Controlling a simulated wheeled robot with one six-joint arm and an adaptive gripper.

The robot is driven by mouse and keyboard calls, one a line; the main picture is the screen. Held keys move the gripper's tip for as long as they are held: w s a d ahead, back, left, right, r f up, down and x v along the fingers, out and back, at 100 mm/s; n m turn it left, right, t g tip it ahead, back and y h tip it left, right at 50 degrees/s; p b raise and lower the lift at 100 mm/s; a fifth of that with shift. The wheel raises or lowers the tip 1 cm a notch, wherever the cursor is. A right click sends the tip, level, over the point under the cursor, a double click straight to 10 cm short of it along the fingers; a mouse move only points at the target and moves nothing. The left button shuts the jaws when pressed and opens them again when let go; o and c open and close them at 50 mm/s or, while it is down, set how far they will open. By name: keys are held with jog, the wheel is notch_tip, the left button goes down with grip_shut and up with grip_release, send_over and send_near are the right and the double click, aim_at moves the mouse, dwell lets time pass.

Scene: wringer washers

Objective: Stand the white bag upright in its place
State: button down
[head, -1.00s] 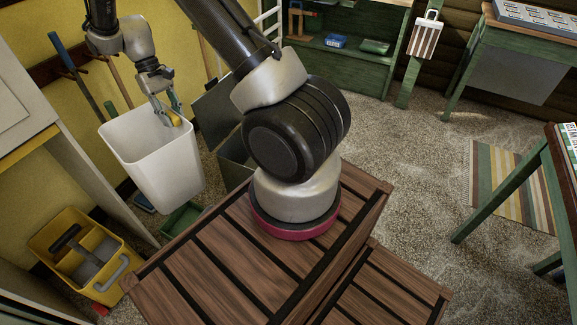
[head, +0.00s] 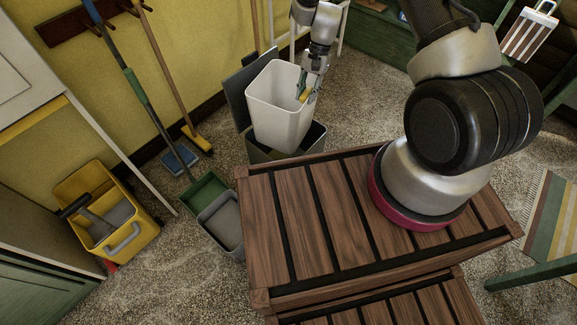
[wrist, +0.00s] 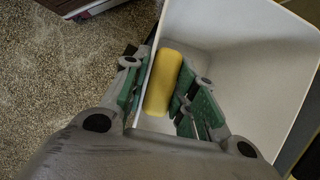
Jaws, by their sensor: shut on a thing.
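The white thing in my grip looks like a tall, stiff, open-topped bin or bag (head: 276,118), roughly upright with a slight tilt. My gripper (head: 309,88) is shut at its right rim in the head view. In the wrist view my gripper (wrist: 163,78) has one finger outside the white wall (wrist: 245,40) and one inside, with a yellow cylindrical piece (wrist: 160,85) between them. A dark grey-green box (head: 314,142) with a raised lid (head: 238,98) stands behind and below the white thing. I cannot tell whether the white bottom is inside it or in front of it.
A wooden slatted platform (head: 318,200) carries my arm. A green tray (head: 206,190) and a grey bin (head: 224,222) stand left of it. A yellow bucket (head: 92,205) is farther left. A broom (head: 196,138) and a blue-headed mop (head: 180,160) lean at the yellow wall.

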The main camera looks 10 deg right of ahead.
aim_at(303, 134)
jog(key=f+m, duration=0.1)
jog(key=f, duration=0.2)
jog(key=f+m, duration=0.1)
jog(key=f, duration=0.3)
jog(key=s+a+f+m, duration=0.1)
jog(key=f, duration=0.3)
jog(key=shift+t+y, duration=0.4)
notch_tip(303, 134, down, 9)
jog(key=shift+s+f, duration=0.1)
jog(key=shift+f, duration=2.2)
jog(key=shift+f, duration=0.6)
jog(key=c, duration=1.4)
grip_release()
jog(key=shift+c, duration=0.2)
jog(key=shift+r, duration=0.1)
